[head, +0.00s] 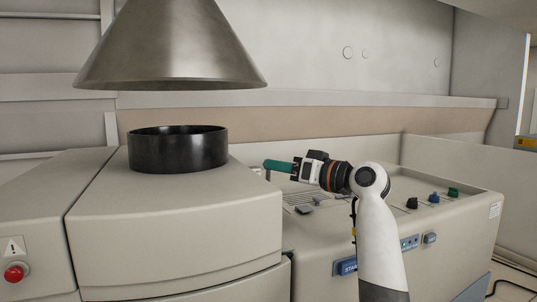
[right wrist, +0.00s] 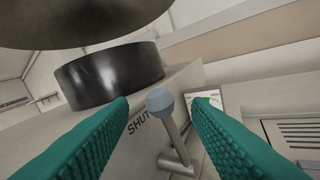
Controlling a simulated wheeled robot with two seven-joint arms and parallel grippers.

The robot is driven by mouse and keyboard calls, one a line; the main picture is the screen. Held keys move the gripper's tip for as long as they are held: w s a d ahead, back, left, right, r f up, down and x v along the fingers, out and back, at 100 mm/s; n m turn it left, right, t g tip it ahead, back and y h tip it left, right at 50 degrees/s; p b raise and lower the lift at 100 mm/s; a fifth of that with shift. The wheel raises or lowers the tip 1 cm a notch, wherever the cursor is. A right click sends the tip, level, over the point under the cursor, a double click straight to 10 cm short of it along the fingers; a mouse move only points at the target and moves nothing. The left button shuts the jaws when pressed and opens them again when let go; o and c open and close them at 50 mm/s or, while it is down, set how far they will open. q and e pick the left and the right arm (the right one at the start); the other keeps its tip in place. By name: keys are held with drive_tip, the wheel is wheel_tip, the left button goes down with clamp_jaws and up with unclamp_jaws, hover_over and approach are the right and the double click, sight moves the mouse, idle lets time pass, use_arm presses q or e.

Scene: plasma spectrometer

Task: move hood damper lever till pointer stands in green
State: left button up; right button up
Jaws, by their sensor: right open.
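The damper lever (right wrist: 161,103), a grey arm with a rounded knob, stands between the fingers of my right gripper (right wrist: 163,99) in the right wrist view. The fingers are green, ribbed and open, with a gap on each side of the knob; I see no contact. In the head view my right gripper (head: 266,164) points left beside the large housing. My left gripper is out of view.
A metal hood cone (head: 170,50) hangs above a black collar (head: 178,150) on the beige housing (head: 180,205). To the right is a console (head: 455,225) with several coloured knobs and a keyboard area. A red button (head: 15,272) sits at lower left.

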drive_tip(key=p+x, duration=0.1)
drive_tip(key=x, duration=0.2)
drive_tip(key=shift+w+a, duration=0.1)
drive_tip(key=shift+a, duration=0.05)
drive_tip(key=shift+w+a, duration=0.3)
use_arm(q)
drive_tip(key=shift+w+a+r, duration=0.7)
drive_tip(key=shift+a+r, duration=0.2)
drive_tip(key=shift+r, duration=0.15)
use_arm(e)
clamp_jaws()
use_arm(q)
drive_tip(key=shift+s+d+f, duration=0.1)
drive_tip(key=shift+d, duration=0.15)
use_arm(e)
drive_tip(key=shift+f, duration=0.1)
